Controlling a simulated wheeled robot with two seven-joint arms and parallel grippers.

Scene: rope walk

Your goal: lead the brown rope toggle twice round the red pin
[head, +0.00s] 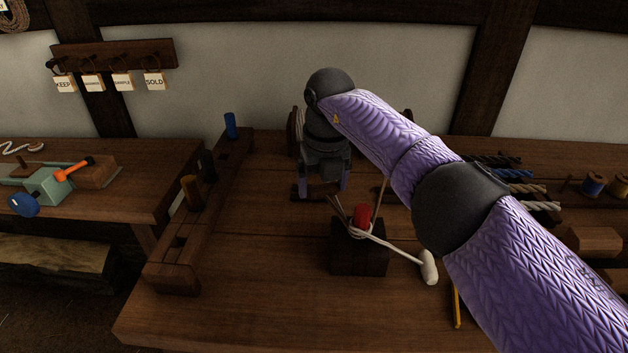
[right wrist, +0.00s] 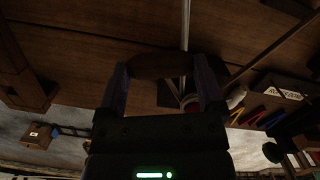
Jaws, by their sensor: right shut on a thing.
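The red pin (head: 362,214) stands upright on a dark wooden block (head: 359,262). Pale rope (head: 390,246) lies against the pin's base and runs right to a cream cylindrical end piece (head: 429,268). Other strands run from the pin up and left towards my right gripper (head: 322,190). That gripper is beyond the pin and to its left, above the table. In the right wrist view, it (right wrist: 160,78) is shut on the brown rope toggle (right wrist: 160,65), which lies crosswise between the fingers. How many turns lie round the pin cannot be told. My left gripper is out of view.
A wooden rack with a blue peg (head: 230,125) and a brown peg (head: 192,192) runs along the table's left side. Coloured rope pieces (head: 510,173) and spools (head: 593,184) lie at the right. A yellow pencil-like stick (head: 456,306) lies near the front. The front-left tabletop (head: 240,300) is clear.

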